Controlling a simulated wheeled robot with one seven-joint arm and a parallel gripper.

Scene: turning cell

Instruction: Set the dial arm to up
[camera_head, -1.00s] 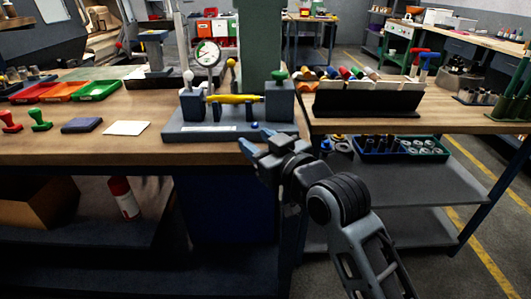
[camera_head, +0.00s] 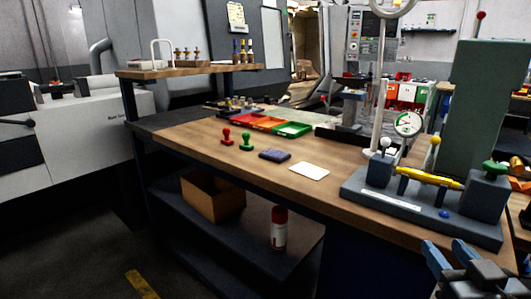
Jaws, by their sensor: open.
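The dial gauge (camera_head: 408,124) has a round white face with green and red marks. A yellow spindle-shaped part (camera_head: 428,178) lies across the fixture between two grey blocks, below the dial. A white ball knob (camera_head: 386,143) and a yellow ball knob (camera_head: 435,140) stand near the dial. Which way the dial arm is set I cannot tell. My gripper (camera_head: 448,253) is at the lower right, open and empty, in front of the fixture and apart from it.
A tall green column (camera_head: 480,100) stands behind. On the wooden bench (camera_head: 225,170) are a white card (camera_head: 309,171), a dark pad (camera_head: 275,155), red and green stamps and coloured trays. The bench's front middle is clear.

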